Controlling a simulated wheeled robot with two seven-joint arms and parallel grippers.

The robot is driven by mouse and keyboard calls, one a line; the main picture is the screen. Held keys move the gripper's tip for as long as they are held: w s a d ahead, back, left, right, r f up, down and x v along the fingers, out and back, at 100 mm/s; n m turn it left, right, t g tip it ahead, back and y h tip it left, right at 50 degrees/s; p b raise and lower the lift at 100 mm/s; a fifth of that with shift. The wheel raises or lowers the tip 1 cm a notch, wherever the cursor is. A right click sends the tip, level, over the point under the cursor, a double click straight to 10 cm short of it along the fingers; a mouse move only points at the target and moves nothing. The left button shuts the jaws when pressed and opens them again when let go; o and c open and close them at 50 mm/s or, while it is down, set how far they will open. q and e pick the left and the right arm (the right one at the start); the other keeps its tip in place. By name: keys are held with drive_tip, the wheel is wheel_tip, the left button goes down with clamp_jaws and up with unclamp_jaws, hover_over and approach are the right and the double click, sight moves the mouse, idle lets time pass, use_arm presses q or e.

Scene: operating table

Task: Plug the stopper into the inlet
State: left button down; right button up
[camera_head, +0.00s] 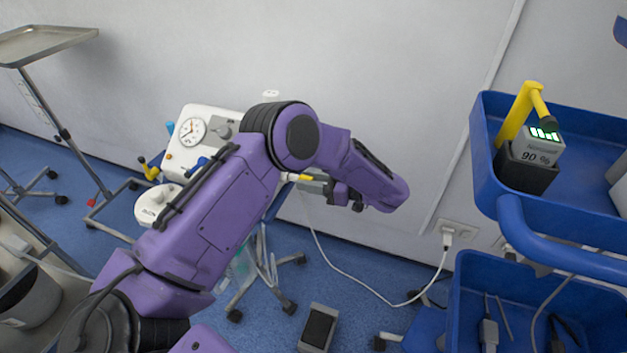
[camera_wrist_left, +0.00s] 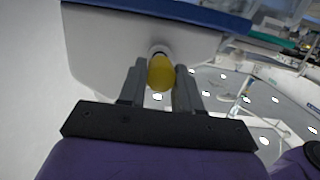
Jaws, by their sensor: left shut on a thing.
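The yellow stopper (camera_wrist_left: 161,73) is between the two dark fingers of my left gripper (camera_wrist_left: 160,88), which is shut on it. In the head view the stopper (camera_head: 301,177) shows as a small yellow piece at the tips of my left gripper (camera_head: 316,184), beside the white machine (camera_head: 225,117) with a gauge. My right gripper is not in view.
A blue cart (camera_head: 482,150) with a yellow-handled device (camera_head: 527,120) stands at the right. A white cable (camera_head: 350,268) runs to a wall socket (camera_head: 447,232). A metal tray stand (camera_head: 45,42) is at the far left. The wall is close behind my left gripper.

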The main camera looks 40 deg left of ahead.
use_arm(q)
drive_tip(key=shift+s+a+r+p, duration=0.1)
drive_tip(key=shift+s+a+p, duration=0.2)
drive_tip(key=shift+a, duration=0.4)
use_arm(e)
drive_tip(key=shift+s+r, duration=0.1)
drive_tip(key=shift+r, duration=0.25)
use_arm(q)
drive_tip(key=c, duration=0.7)
unclamp_jaws()
drive_tip(key=shift+r, duration=0.1)
